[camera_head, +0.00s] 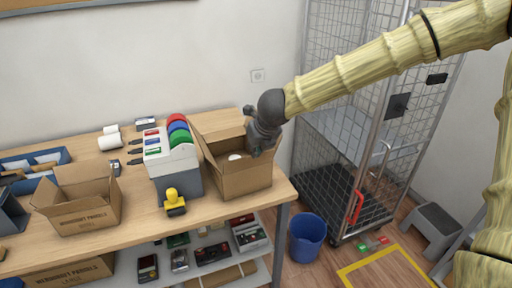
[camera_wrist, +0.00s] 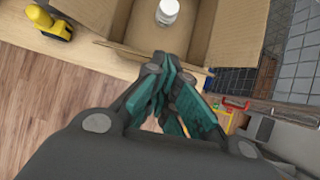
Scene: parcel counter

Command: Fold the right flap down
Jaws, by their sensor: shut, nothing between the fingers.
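An open cardboard box (camera_head: 247,181) stands near the right end of the table. A pale flap (camera_head: 207,138) stands up at its left side. A round white object (camera_head: 235,157) lies inside; in the wrist view it is a white jar (camera_wrist: 167,12). My gripper (camera_head: 257,152) is at the box's right side, over the rim, with its fingers together and empty. In the wrist view the fingertips (camera_wrist: 174,62) reach the box's near edge. A cardboard panel (camera_wrist: 238,35) stands right of them. My gripper partly hides the right flap in the head view; whether they touch is unclear.
Another open box (camera_head: 78,212) is farther left. A blue bin (camera_head: 307,238) and a wire cage trolley (camera_head: 350,130) stand on the floor to the right.

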